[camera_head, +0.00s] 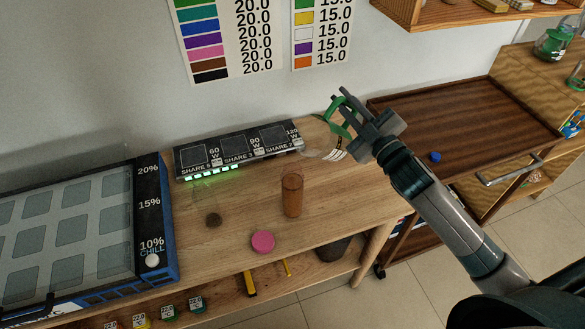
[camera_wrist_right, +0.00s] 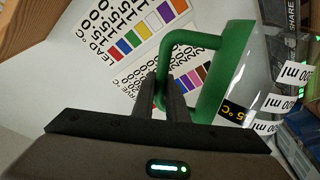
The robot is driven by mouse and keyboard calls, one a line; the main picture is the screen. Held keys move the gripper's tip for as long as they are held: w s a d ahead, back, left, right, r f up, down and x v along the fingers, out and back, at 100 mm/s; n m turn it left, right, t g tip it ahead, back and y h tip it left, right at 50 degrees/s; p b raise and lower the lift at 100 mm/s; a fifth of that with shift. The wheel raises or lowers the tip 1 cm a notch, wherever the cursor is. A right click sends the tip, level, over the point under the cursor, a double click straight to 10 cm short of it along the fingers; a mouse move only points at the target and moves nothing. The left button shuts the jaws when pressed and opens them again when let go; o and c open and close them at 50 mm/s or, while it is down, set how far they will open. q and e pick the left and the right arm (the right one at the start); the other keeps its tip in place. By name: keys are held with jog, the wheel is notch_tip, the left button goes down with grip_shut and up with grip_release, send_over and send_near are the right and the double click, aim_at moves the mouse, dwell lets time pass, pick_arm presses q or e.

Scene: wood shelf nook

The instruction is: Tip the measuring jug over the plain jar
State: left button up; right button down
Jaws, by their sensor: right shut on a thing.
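The measuring jug (camera_head: 326,152) is clear, with white labels and a green handle, and is tilted above the table's back right. Its green handle and rim also show in the wrist view (camera_wrist_right: 212,85). My right gripper (camera_head: 352,112) is shut on the green handle; its fingers (camera_wrist_right: 165,95) close around it. A brown-orange cylindrical jar (camera_head: 292,196) stands upright on the table, lower and left of the jug. I cannot tell which is the plain jar. My left gripper is not in view.
A black display strip (camera_head: 238,149) lies along the back of the wooden table. A pink disc (camera_head: 263,241) lies in front of the brown jar. A panel with grey squares (camera_head: 68,229) fills the left. A dark wood cabinet (camera_head: 470,125) stands right, with a small blue piece (camera_head: 435,157).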

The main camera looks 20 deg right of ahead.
jog(key=w+d+f+m+b, duration=0.1)
jog(key=d+f+m, duration=0.3)
jog(key=f, duration=0.3)
jog(key=w+d+f+m+g+h+b, duration=0.1)
jog(key=w+d+f+m, duration=0.1)
jog(key=d+f+m, duration=0.3)
jog(key=shift+w+f+m+h, duration=0.25)
jog(key=shift+f+m, duration=0.35)
jog(key=shift+f, duration=0.8)
jog(key=shift+s+a, duration=0.1)
